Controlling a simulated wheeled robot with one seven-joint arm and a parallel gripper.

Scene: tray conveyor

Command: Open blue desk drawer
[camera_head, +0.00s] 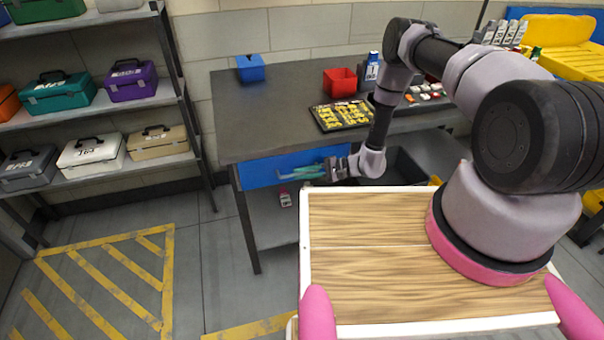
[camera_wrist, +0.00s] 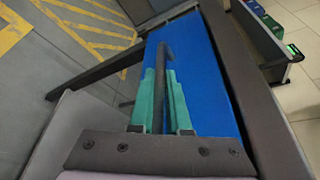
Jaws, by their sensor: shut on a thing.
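The blue desk drawer (camera_head: 257,173) sits under the left part of the grey desk top, and its blue front looks closed or nearly so. In the wrist view the blue front (camera_wrist: 206,75) fills the middle. A dark bar handle (camera_wrist: 163,52) stands out from it. My gripper (camera_head: 302,171) is at the drawer front, with its teal fingers on either side of the handle. In the wrist view my gripper (camera_wrist: 159,98) is shut on the handle, and the fingers hide part of it.
The desk top (camera_head: 270,105) holds a blue bin (camera_head: 250,68), a red bin (camera_head: 340,83) and a black tray of yellow pieces (camera_head: 342,115). A wooden tray with a white rim (camera_head: 420,329) lies in front of me. Shelves with toolboxes stand left; floor before the drawer is clear.

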